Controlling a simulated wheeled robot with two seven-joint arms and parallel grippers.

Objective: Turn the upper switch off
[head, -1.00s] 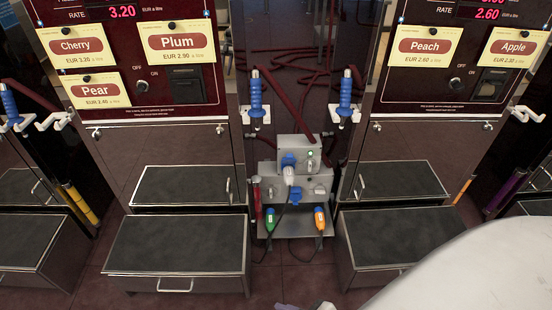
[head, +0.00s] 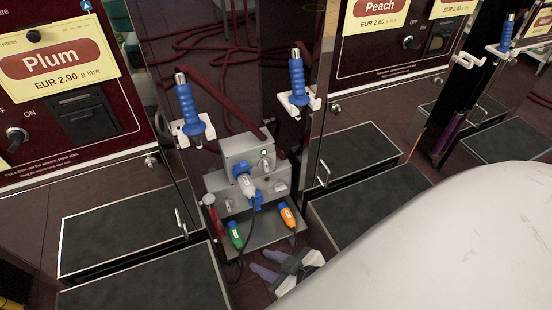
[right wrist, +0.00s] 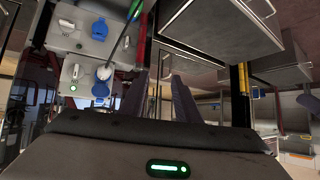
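A grey socket unit stands low between the two dispensers. Its upper box (head: 242,150) carries a lit green lamp (head: 263,152) and the upper switch (head: 265,163), a small grey knob whose exact setting I cannot make out. A white plug (head: 247,185) with a dark cable sits in the blue socket beside it. In the right wrist view the unit appears upside down, with the upper switch (right wrist: 75,70) near the green lamp (right wrist: 73,88). My right gripper (head: 267,262) is open and empty, in front of and below the unit, apart from it. My left gripper is out of view.
The lower box has a blue socket (head: 257,201) and a grey switch (head: 228,205). A green plug (head: 235,234) and an orange plug (head: 287,217) lie on the shelf (head: 262,234). Blue nozzles (head: 187,106) hang above. Dark-topped steps (head: 122,214) flank the unit.

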